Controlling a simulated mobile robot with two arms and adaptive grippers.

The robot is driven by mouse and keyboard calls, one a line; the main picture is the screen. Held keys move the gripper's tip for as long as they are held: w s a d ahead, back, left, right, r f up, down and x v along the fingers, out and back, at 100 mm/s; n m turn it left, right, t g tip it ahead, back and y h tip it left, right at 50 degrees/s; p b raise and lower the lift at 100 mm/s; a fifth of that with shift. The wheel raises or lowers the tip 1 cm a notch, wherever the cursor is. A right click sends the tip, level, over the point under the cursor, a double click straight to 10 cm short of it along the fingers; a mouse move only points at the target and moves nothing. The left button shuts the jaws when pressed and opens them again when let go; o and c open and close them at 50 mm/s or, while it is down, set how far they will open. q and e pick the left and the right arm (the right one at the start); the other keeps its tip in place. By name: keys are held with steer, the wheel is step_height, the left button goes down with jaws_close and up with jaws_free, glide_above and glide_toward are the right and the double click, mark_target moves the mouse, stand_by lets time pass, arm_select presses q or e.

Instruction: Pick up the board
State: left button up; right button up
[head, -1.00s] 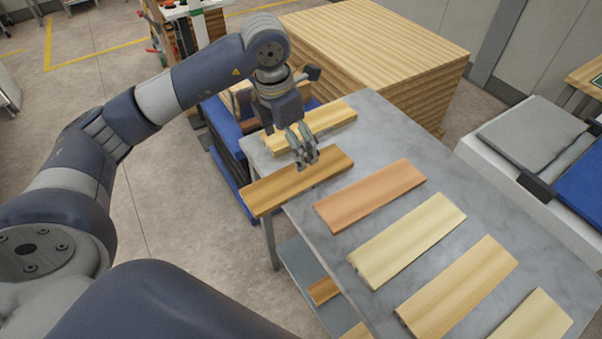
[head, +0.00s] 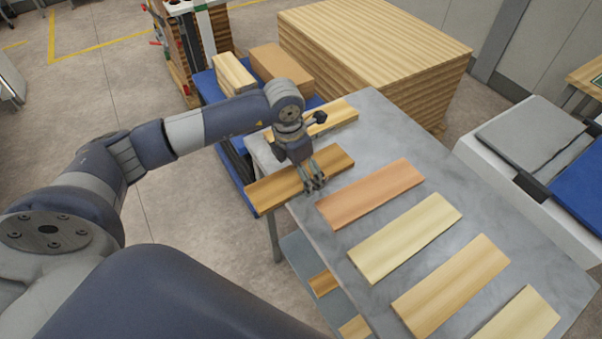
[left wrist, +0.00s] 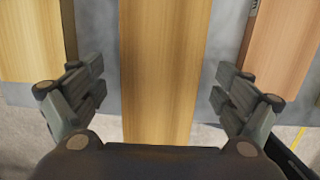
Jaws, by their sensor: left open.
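Several wooden boards lie in a row on the grey metal table (head: 290,155). My left gripper (head: 314,186) is over a golden-brown board (head: 275,189) that sticks out past the table's left edge. In the left wrist view this board (left wrist: 162,70) runs between the two open fingers of my left gripper (left wrist: 165,93), with a gap on each side. I cannot tell the height of the fingertips over it. A paler board (head: 340,112) lies behind it and a reddish board (head: 371,193) lies in front of it. My right gripper is not in view.
More pale boards (head: 406,238) lie toward the table's front right. A large wooden stack (head: 375,55) stands behind the table. A blue cart (head: 203,80) with boxes stands at the back left. A lower shelf (head: 305,262) holds more boards.

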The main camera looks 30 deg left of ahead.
arm_select(q)
steer(key=c, duration=1.3)
steer(key=shift+c, duration=0.7)
steer(key=shift+r, duration=0.2)
